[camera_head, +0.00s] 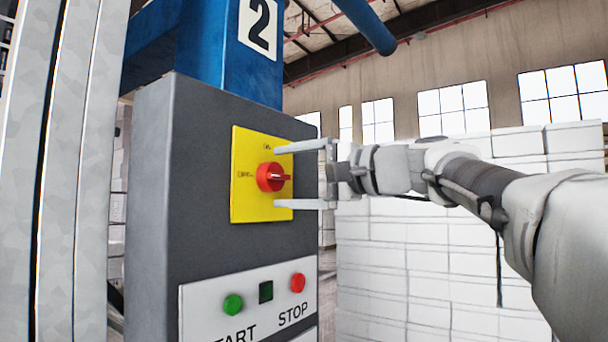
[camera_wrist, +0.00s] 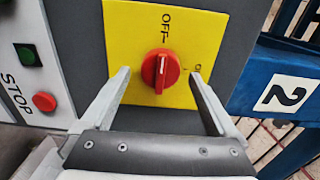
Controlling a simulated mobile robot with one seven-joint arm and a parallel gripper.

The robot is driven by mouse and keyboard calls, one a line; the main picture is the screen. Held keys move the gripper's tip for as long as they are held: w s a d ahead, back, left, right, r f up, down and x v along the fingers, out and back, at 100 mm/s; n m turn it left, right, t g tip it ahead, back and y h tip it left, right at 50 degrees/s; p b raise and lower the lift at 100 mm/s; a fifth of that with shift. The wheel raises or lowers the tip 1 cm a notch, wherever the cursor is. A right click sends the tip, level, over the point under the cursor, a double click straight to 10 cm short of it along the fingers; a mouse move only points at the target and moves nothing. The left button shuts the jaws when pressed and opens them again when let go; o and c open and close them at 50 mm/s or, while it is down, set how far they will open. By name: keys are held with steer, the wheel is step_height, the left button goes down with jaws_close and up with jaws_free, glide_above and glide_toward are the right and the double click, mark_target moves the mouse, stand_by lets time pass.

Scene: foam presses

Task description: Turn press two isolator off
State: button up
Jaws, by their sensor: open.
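The press two isolator is a red rotary knob (camera_head: 271,177) on a yellow plate (camera_head: 245,205), on the grey control box under the "2" sign. In the wrist view, the knob (camera_wrist: 160,72) has its white mark lined up towards the OFF label at the top; the ON label is to the right. In the head view its handle lies level, in line with the left label. My gripper (camera_head: 277,177) is open, one finger above and one below the knob, apart from it. In the wrist view the fingers (camera_wrist: 160,75) stand either side of the knob, with gaps.
Below the plate, a white panel carries a green START button (camera_head: 233,304), a dark square (camera_head: 266,291) and a red STOP button (camera_head: 298,282). A blue press frame (camera_head: 225,60) stands behind the grey box (camera_head: 160,220). White stacked blocks (camera_head: 430,260) stand behind my arm.

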steer(key=v, duration=1.6)
steer(key=shift+s+d, duration=0.2)
steer(key=shift+d, duration=0.05)
steer(key=shift+f, duration=0.1)
